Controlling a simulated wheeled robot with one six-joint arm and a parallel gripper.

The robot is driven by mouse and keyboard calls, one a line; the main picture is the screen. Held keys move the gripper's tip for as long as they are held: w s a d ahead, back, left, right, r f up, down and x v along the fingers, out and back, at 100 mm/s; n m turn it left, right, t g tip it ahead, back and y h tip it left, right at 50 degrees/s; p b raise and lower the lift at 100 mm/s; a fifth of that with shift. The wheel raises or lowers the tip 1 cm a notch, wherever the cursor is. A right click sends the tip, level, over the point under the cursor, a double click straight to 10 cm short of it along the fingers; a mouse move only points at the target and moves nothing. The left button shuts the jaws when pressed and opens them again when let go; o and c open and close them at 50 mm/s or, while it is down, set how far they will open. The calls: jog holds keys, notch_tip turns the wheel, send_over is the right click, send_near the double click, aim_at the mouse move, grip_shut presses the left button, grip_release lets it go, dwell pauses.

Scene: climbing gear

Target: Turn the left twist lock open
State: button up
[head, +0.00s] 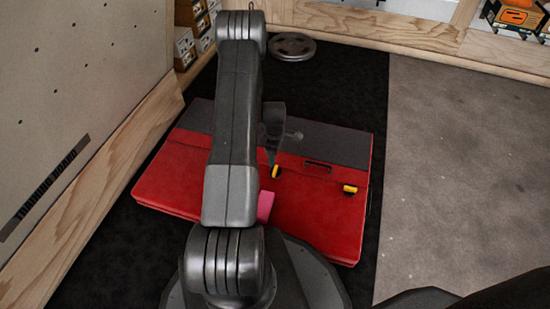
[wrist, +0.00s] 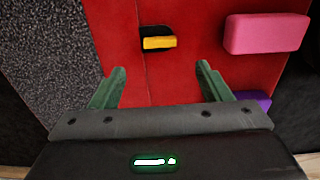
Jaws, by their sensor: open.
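The left twist lock (head: 276,171) has a yellow bar and sits on the red part of a red and grey pad (head: 320,225). My gripper (wrist: 161,70) is open and empty, with green fingers spread to either side and apart from the lock. In the head view my gripper (head: 273,150) is small and dark, close above the left lock. My arm hides part of the pad's left side.
A second yellow lock (head: 350,189) sits to the right on the pad. A pink block (wrist: 267,33) and a purple block (wrist: 252,98) are right of the lock in the wrist view. A dark slot (head: 317,167) lies between the locks. A wooden-framed wall (head: 90,195) stands left; grey floor (head: 465,180) is clear.

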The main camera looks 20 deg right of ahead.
notch_tip(320, 180, up, 4)
send_over(275, 170)
jog(key=shift+w+p, duration=0.1)
jog(key=shift+p, duration=0.35)
notch_tip(275, 170, down, 14)
jog(key=b, duration=0.5)
jog(key=shift+r, duration=0.1)
